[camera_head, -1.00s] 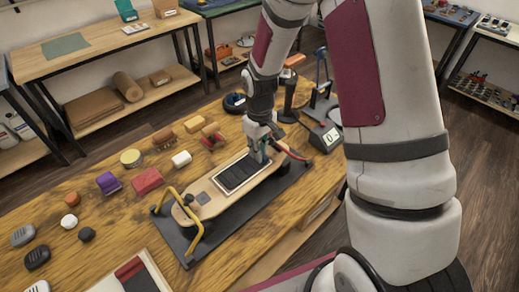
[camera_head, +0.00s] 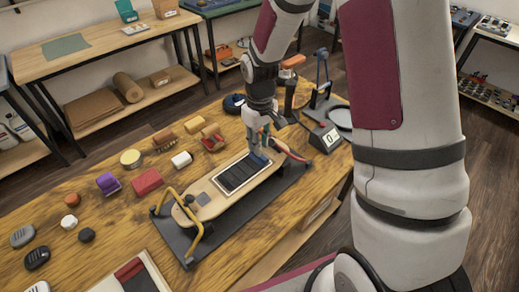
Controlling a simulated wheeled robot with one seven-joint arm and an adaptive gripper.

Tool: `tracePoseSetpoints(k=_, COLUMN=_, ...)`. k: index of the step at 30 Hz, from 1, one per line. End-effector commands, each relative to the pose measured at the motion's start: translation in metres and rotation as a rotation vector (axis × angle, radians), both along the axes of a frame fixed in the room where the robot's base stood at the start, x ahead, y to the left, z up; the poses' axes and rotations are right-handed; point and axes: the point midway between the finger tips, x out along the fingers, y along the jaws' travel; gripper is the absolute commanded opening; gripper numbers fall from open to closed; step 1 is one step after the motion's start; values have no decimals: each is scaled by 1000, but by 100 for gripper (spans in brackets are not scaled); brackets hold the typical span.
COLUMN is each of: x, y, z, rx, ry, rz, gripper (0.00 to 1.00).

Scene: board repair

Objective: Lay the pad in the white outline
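A light wooden board (camera_head: 212,207) lies on a dark stand, running diagonally. On its deck is a white outline (camera_head: 223,188) around a dark rectangular area (camera_head: 240,174) with faint stripes. I take the dark area for the pad, but cannot tell it surely from the deck surface. My gripper (camera_head: 259,154) points down at the far right end of this area, very close to it or touching. A small blue patch shows at the fingertips. The fingers are small and partly hidden, so I cannot tell whether they are open or hold anything.
Several blocks, including a red one (camera_head: 147,182) and a purple one (camera_head: 108,184), lie left.

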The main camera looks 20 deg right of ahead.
Motion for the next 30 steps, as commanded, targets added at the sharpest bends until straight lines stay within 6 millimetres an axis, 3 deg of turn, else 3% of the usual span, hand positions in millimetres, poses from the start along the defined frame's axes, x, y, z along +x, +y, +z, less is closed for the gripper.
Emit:
tracePoseSetpoints(k=3, x=1, y=0, z=27, rx=-1, ry=-6, rz=0, gripper=23)
tracePoseSetpoints(k=9, x=1, y=0, z=63, rx=0, ry=-4, rz=0, gripper=23)
tracePoseSetpoints(k=19, x=-6, y=-1, z=98, rx=-7, ry=-16, rz=-10, gripper=23)
tracePoseSetpoints(k=23, x=-26, y=-2, z=133, rx=-21, ry=-57, rz=-47, gripper=23)
tracePoseSetpoints(k=30, x=-91, y=-4, z=203, rx=-33, ry=-159, rz=-156, gripper=23)
